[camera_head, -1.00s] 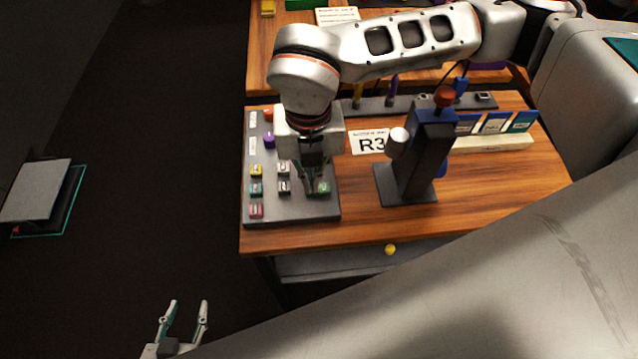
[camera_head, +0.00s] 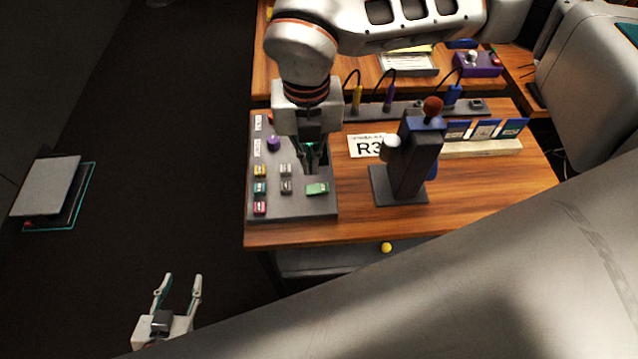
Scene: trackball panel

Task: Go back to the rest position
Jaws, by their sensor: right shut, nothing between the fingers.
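My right gripper (camera_head: 313,168) is shut and empty, pointing down above the grey button panel (camera_head: 290,208). Its tips show just behind the green button (camera_head: 317,189), apart from it in the picture. My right arm reaches over the table from the upper right. My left gripper (camera_head: 179,284) is open and empty, low at the left over the dark floor, clear of the table. The trackball itself cannot be made out; part of the panel is hidden behind my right gripper.
The wooden table (camera_head: 470,195) also bears a dark stand (camera_head: 410,165) with a white knob and red ball, close right of my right gripper. An R3 sign (camera_head: 366,146) lies between. The floor left of the table is open.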

